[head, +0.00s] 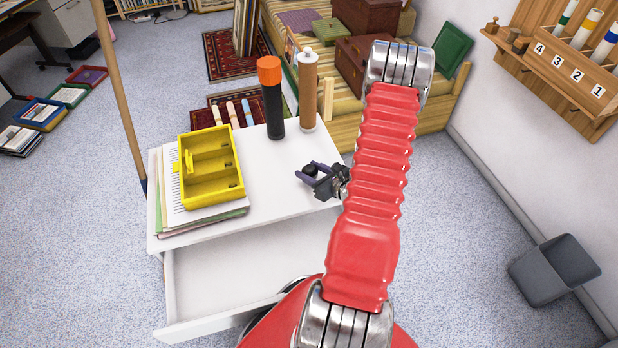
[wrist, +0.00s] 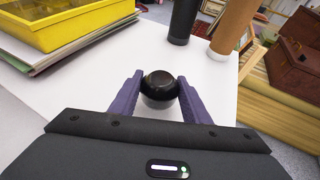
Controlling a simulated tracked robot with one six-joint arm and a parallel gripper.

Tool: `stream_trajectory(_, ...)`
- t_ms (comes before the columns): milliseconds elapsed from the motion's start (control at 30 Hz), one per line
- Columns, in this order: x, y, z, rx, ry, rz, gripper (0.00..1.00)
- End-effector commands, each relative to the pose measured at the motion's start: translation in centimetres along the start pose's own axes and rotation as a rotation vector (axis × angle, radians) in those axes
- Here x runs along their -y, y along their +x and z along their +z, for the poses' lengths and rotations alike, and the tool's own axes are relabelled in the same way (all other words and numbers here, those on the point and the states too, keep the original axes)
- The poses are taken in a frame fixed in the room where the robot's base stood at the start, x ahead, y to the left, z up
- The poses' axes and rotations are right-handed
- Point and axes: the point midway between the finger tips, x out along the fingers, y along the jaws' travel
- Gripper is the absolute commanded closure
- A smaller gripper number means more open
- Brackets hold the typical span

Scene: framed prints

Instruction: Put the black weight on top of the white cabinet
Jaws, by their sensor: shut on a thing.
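The black weight (wrist: 160,86) is a round, shiny dark knob-like thing between my gripper's purple fingers in the wrist view. My gripper (head: 310,176) is shut on it over the right part of the white cabinet top (head: 262,190). In the head view the weight is hard to make out beside the fingers. The weight appears at or just above the white surface; I cannot tell whether it touches. The cabinet's front drawer (head: 220,285) is pulled open and looks empty.
A yellow tray (head: 210,165) sits on stacked papers (head: 175,215) at the cabinet's left. A black tube with an orange cap (head: 271,100) and a brown tube (head: 307,92) stand at the back. A wooden pole (head: 120,100) leans at the left. The middle of the cabinet top is clear.

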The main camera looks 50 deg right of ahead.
Motion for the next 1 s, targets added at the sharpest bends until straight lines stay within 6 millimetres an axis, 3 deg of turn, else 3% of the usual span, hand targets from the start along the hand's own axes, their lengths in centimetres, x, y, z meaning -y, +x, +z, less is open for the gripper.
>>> stream_trajectory(300, -0.1, 1.2, -2.8, 0.001, 0.001, 0.001, 0.85)
stream_trajectory(700, -0.1, 1.3, -3.1, 0.001, 0.000, 0.001, 0.86)
stream_trajectory(733, -0.1, 1.3, -3.1, 0.000, 0.000, 0.001, 0.56)
stream_trajectory(1000, -0.1, 1.3, -3.1, 0.000, 0.000, 0.001, 0.39)
